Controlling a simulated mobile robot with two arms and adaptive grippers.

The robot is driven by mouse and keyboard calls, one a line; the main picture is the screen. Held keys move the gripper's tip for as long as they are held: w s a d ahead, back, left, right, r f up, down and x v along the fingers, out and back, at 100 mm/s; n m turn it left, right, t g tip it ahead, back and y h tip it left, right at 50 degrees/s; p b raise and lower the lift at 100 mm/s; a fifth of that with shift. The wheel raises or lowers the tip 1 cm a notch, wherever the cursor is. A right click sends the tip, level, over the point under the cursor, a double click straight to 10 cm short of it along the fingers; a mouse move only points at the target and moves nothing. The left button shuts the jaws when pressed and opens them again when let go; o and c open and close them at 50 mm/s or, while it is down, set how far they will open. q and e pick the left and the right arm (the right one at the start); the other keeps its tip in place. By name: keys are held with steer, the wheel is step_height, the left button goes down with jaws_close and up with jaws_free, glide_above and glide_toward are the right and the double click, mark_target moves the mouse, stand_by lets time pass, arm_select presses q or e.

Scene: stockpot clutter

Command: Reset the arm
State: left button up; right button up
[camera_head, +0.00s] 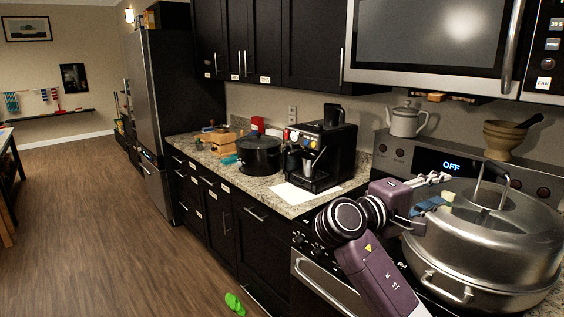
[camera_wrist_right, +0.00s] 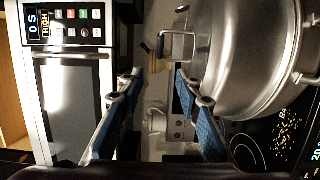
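My right gripper (camera_head: 440,190) is just left of and close to the large steel stockpot (camera_head: 484,245) on the stove. In the right wrist view, its two fingers with blue pads stand wide apart, and the gap between them (camera_wrist_right: 158,95) is empty. The stockpot (camera_wrist_right: 262,62) fills the right side of that view, close beside one finger; whether they touch I cannot tell. My purple right arm (camera_head: 372,268) reaches up from the bottom of the head view. My left gripper is in neither view.
A microwave (camera_head: 432,38) hangs above the stove. A kettle (camera_head: 406,121) and a bowl (camera_head: 504,139) stand behind the stockpot. A coffee machine (camera_head: 322,152) and a black pot (camera_head: 259,154) stand on the counter. A green item (camera_head: 235,304) lies on the otherwise open floor.

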steer(key=s+a+f+y, duration=0.2)
steer(key=s+f+y, duration=0.15)
steer(key=f, duration=0.75)
steer(key=s+a+f+g+y, duration=0.1)
steer(key=s+f+y, duration=0.25)
steer(key=f, duration=0.85)
steer(key=s+a+f+y, duration=0.2)
steer(key=s+f+y, duration=0.15)
steer(key=f, duration=0.75)
steer(key=s+a+f+m+g+y, duration=0.15)
steer(key=s+f, duration=0.25)
steer(key=s, duration=0.5)
steer(key=s+a+f+m+g+y, duration=0.1)
steer(key=s+a+f+y, duration=0.15)
steer(key=s, duration=0.65)
steer(key=s+a+f+m+g+y, duration=0.1)
steer(key=s+a+f+y, duration=0.15)
steer(key=s+f, duration=0.45)
steer(key=s+f+g, duration=0.1)
steer(key=s+f, duration=0.1)
steer(key=f, duration=1.1)
steer(key=s+f+g, duration=0.1)
steer(key=s+f, duration=0.1)
steer(key=f, duration=1)
steer(key=s+d+f+h, duration=0.1)
steer(key=s+d+f, duration=0.1)
steer(key=s+f, duration=1.3)
steer(key=shift+s+d+g, duration=0.2)
steer(key=shift+s+g, duration=0.15)
steer(key=shift+s, duration=0.3)
